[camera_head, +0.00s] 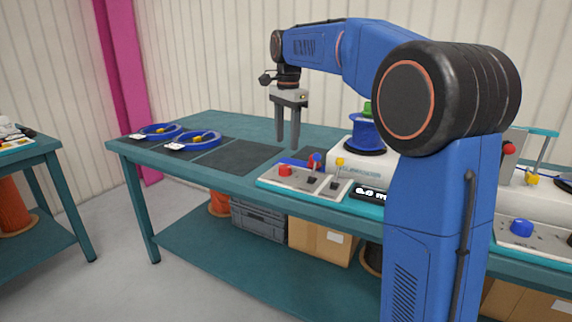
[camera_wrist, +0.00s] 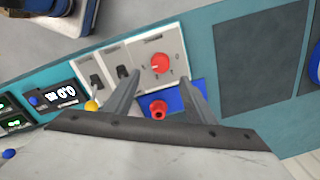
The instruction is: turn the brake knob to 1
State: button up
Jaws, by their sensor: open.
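A red knob (camera_head: 285,170) sits on the left part of a light grey control panel (camera_head: 298,185) at the table's front edge. In the wrist view the red knob (camera_wrist: 160,63) is on a plate with small marks around it. The labels are too small to read, so I cannot tell which number it points to or confirm it is the brake knob. My gripper (camera_head: 288,145) is open and empty, pointing down above the panel, apart from it. In the wrist view the knob shows just past and between the fingertips (camera_wrist: 160,78).
Two black switches (camera_wrist: 95,80) sit beside the knob. A blue pad (camera_wrist: 187,97) with a red part (camera_wrist: 157,109) lies behind the panel. A blue spool (camera_head: 366,132) stands on a white machine (camera_head: 345,172). A blue knob (camera_head: 521,228) is far right.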

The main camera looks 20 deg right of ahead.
aim_at(286, 166)
jog(key=f, duration=0.9)
jog(key=shift+w+f, duration=0.15)
jog(key=shift+w, duration=0.05)
jog(key=shift+c, duration=0.5)
jog(key=c, duration=0.9)
